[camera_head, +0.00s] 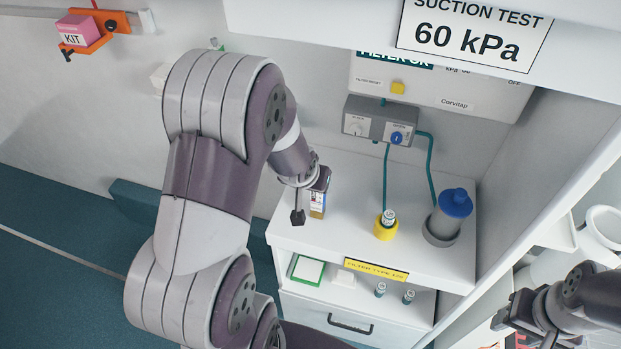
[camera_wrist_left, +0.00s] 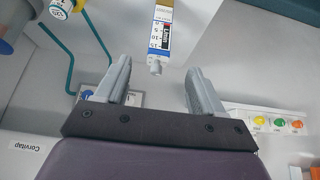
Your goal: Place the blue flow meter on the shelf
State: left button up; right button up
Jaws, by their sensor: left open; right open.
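The flow meter (camera_head: 317,204) is a small upright block with a printed scale and blue markings. It is at the left end of the white shelf top (camera_head: 345,185); whether it rests there is unclear. In the left wrist view the flow meter (camera_wrist_left: 162,30) has its nozzle end toward my gripper. My left gripper (camera_head: 311,200) is at the flow meter. In the left wrist view its fingers (camera_wrist_left: 157,75) are apart, with the nozzle between or just beyond the fingertips; contact is not visible. My right gripper (camera_head: 525,318) is open at the lower right, away from the flow meter.
A blue-lidded canister (camera_head: 450,215) and a yellow-based fitting (camera_head: 386,226) stand right on the shelf top. Teal tubes run up to a grey valve box (camera_head: 380,121). A lower shelf (camera_head: 335,298) holds small items above a drawer. A pink kit box (camera_head: 76,30) hangs upper left.

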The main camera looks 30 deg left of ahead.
pick_arm(q)
jog(key=s+d+r+m+g+h+b, duration=0.1)
jog(key=s+d+g, duration=0.3)
jog(key=s+d, duration=0.5)
jog(key=s+r+m, duration=0.1)
jog(key=s, duration=0.2)
jog(key=shift+d+r+m+b, duration=0.25)
jog(key=shift+d+m+b, duration=0.05)
jog(key=shift+m, duration=0.1)
